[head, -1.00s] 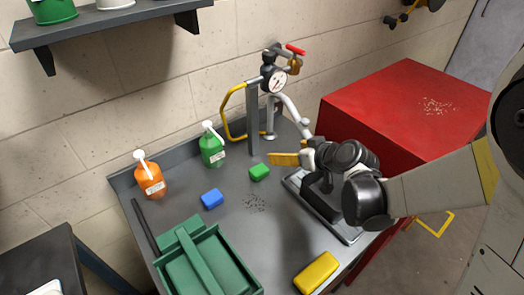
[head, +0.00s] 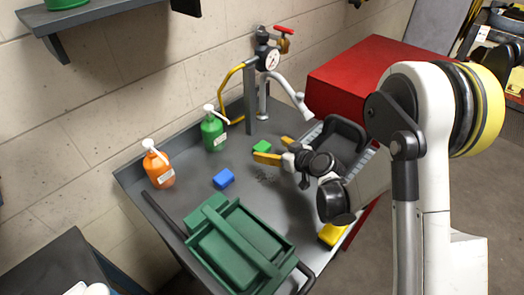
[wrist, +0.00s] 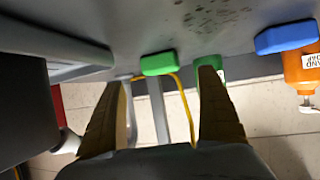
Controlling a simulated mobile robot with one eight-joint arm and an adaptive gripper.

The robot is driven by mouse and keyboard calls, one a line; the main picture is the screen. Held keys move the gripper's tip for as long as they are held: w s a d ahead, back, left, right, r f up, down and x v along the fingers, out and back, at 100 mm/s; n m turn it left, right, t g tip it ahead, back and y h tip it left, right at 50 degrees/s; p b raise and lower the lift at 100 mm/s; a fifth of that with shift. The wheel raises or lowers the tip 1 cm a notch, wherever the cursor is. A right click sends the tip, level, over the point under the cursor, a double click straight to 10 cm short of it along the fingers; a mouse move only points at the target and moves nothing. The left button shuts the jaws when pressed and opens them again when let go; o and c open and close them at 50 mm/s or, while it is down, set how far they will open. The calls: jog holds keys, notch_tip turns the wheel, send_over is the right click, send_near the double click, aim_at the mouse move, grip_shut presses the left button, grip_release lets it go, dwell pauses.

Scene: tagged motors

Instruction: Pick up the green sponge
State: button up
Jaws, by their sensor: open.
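The green sponge (head: 262,147) is a small block on the grey workbench, near its back. My gripper (head: 270,149) is open, with its two yellow fingers pointing at the sponge from the right, very close to it. In the wrist view the green sponge (wrist: 158,64) shows between the fingertips and a little beyond them. My gripper (wrist: 163,79) is empty in that view. I cannot tell whether either finger touches the sponge.
A blue sponge (head: 224,178), an orange bottle (head: 158,168) and a green bottle (head: 213,132) stand left of the sponge.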

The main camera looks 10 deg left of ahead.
aim_at(263, 147)
jog(key=b+x, duration=0.1)
jog(key=x, duration=0.4)
jog(key=shift+a+f+b, duration=0.25)
jog(key=shift+a+b, duration=0.1)
jog(key=shift+d+r, duration=0.1)
jog(key=c, duration=1)
